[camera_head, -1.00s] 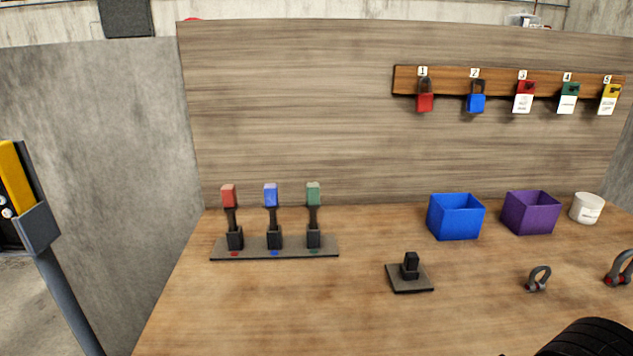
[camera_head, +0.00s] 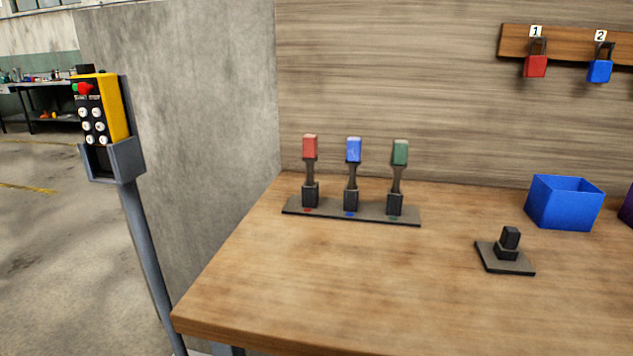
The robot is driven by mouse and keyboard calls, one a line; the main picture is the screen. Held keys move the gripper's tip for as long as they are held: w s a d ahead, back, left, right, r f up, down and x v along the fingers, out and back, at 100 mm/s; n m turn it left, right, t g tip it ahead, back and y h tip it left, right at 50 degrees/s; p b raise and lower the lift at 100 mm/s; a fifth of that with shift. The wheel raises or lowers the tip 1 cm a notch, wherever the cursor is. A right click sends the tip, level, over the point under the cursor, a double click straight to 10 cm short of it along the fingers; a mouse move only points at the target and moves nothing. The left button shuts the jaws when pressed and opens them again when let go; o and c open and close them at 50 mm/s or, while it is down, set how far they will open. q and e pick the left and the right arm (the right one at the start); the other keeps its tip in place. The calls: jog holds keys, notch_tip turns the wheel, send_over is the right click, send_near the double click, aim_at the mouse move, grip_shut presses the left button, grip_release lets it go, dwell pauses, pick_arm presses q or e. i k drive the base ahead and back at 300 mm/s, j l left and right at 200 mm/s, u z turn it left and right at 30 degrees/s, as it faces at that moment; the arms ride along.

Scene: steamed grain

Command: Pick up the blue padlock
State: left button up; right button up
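The blue padlock (camera_head: 599,71) hangs by its dark shackle from the wooden rack (camera_head: 517,41) on the back panel, under the label 2. It is near the upper right corner of the head view. A red padlock (camera_head: 535,66) hangs to its left under the label 1. Neither of my grippers shows in this view, so nothing is seen touching the padlock.
Three levers with red, blue and green handles stand on a dark base (camera_head: 350,213). A small black switch block (camera_head: 508,250) and a blue open box (camera_head: 564,203) are on the wooden table (camera_head: 330,290). A yellow control pendant (camera_head: 100,110) stands left. The table's front middle is clear.

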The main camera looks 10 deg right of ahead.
aim_at(599, 71)
jog(key=z, duration=1.45)
